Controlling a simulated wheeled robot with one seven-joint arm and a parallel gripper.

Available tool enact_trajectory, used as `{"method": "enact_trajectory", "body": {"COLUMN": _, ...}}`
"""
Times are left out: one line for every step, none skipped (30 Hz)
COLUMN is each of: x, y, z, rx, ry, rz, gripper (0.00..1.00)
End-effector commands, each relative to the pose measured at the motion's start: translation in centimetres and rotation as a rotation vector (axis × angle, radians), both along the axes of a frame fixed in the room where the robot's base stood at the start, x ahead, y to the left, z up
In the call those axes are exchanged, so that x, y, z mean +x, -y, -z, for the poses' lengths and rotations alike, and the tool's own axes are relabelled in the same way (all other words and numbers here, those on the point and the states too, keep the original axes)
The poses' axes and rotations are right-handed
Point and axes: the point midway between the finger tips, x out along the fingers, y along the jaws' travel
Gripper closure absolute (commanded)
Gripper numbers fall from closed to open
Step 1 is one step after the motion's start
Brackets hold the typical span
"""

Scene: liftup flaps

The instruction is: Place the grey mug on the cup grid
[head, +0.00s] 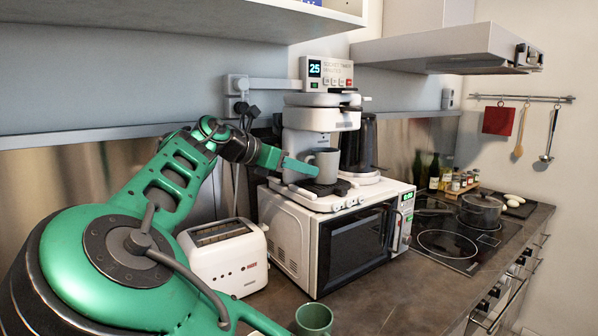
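The grey mug (327,165) is upright at the front of the white coffee machine (320,118), just above the dark cup grid (323,188). I cannot tell whether its bottom touches the grid. My gripper (312,169) is at the mug's left side, with a green finger reaching to the handle area. Only one finger shows clearly, so I cannot tell whether the gripper is closed on the mug.
The coffee machine stands on a white microwave (284,239). A white toaster (222,257) is to its left, and a green mug (314,318) is at the front of the counter. A shelf (200,18) hangs above. A cooktop with a pot (480,210) is at right.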

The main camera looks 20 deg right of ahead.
Motion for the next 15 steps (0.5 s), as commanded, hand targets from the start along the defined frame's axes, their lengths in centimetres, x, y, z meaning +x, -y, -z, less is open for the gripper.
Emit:
{"method": "enact_trajectory", "body": {"x": 0.0, "y": -0.5, "z": -0.2, "rx": -0.001, "ry": 0.001, "rz": -0.002, "gripper": 0.73}}
{"method": "enact_trajectory", "body": {"x": -0.1, "y": -0.8, "z": -0.3, "rx": -0.002, "ry": 0.001, "rz": -0.003, "gripper": 0.73}}
{"method": "enact_trajectory", "body": {"x": -0.1, "y": -1.2, "z": -0.6, "rx": -0.003, "ry": 0.002, "rz": -0.004, "gripper": 0.73}}
{"method": "enact_trajectory", "body": {"x": -0.2, "y": -1.7, "z": -0.7, "rx": -0.003, "ry": 0.003, "rz": -0.002, "gripper": 0.73}}
{"method": "enact_trajectory", "body": {"x": -0.3, "y": -2.1, "z": -0.9, "rx": -0.003, "ry": 0.002, "rz": -0.003, "gripper": 0.73}}
{"method": "enact_trajectory", "body": {"x": -0.4, "y": -2.9, "z": -1.2, "rx": -0.004, "ry": 0.002, "rz": -0.004, "gripper": 0.73}}
{"method": "enact_trajectory", "body": {"x": -0.5, "y": -3.4, "z": -1.4, "rx": -0.004, "ry": 0.002, "rz": -0.004, "gripper": 0.73}}
{"method": "enact_trajectory", "body": {"x": -0.6, "y": -4.0, "z": -1.7, "rx": -0.004, "ry": 0.003, "rz": -0.005, "gripper": 0.73}}
{"method": "enact_trajectory", "body": {"x": -0.8, "y": -4.7, "z": -2.0, "rx": -0.004, "ry": 0.003, "rz": -0.005, "gripper": 0.73}}
{"method": "enact_trajectory", "body": {"x": -0.9, "y": -5.3, "z": -2.2, "rx": -0.004, "ry": 0.002, "rz": -0.005, "gripper": 0.73}}
{"method": "enact_trajectory", "body": {"x": -1.0, "y": -5.9, "z": -2.4, "rx": -0.004, "ry": 0.001, "rz": -0.004, "gripper": 0.73}}
{"method": "enact_trajectory", "body": {"x": -1.1, "y": -6.5, "z": -2.8, "rx": -0.004, "ry": 0.001, "rz": -0.004, "gripper": 0.73}}
{"method": "enact_trajectory", "body": {"x": -1.2, "y": -7.1, "z": -3.0, "rx": -0.003, "ry": 0.001, "rz": -0.004, "gripper": 0.73}}
{"method": "enact_trajectory", "body": {"x": -1.3, "y": -7.5, "z": -3.2, "rx": -0.004, "ry": 0.001, "rz": -0.004, "gripper": 0.73}}
{"method": "enact_trajectory", "body": {"x": -1.4, "y": -8.2, "z": -3.4, "rx": -0.003, "ry": 0.001, "rz": -0.004, "gripper": 0.73}}
